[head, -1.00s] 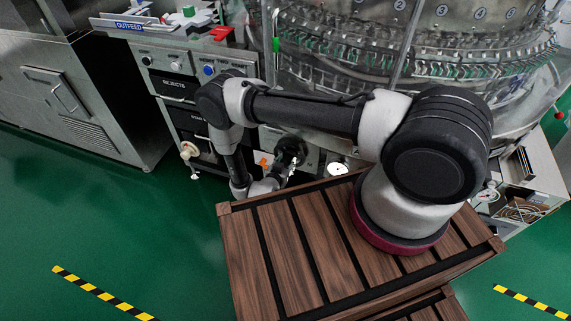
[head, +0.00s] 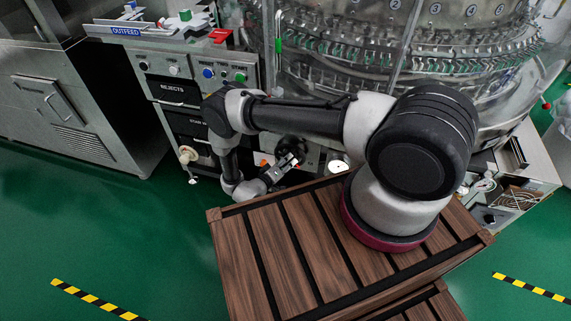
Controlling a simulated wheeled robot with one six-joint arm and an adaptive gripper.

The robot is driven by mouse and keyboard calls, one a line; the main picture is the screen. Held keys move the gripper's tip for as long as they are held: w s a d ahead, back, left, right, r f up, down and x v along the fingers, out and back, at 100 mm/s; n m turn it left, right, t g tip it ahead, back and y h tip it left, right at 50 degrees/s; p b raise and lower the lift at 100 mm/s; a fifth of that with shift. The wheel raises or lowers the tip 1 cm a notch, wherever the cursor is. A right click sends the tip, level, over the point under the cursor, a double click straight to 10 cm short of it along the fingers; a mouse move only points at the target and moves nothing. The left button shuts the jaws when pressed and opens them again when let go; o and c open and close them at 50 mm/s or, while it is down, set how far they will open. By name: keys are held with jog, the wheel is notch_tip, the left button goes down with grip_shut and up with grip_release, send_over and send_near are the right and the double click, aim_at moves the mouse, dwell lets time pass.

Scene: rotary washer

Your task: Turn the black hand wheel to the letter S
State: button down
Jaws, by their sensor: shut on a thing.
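The black hand wheel (head: 291,144) is on the low front of the machine, just beyond the wooden deck, in the middle of the head view. My gripper (head: 289,161) reaches it from the lower left and is shut on its near side. My gripper covers part of the wheel. The letter S and any marks around the wheel are too small or hidden to make out.
The machine's control panel (head: 206,72) with buttons and a REJECTS drawer (head: 174,90) stands left of my arm. A cream knob (head: 188,154) sticks out low at the left. The wooden deck (head: 290,255) lies in front. Green floor (head: 120,215) is open to the left.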

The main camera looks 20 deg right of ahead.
jog(key=n+h, duration=0.2)
jog(key=n, duration=0.2)
jog(key=shift+f, duration=0.15)
jog(key=shift+n, duration=0.3)
dwell(0.4)
jog(key=c, duration=0.8)
grip_release()
jog(key=shift+a, duration=0.1)
jog(key=v, duration=1.2)
jog(key=shift+f, duration=0.2)
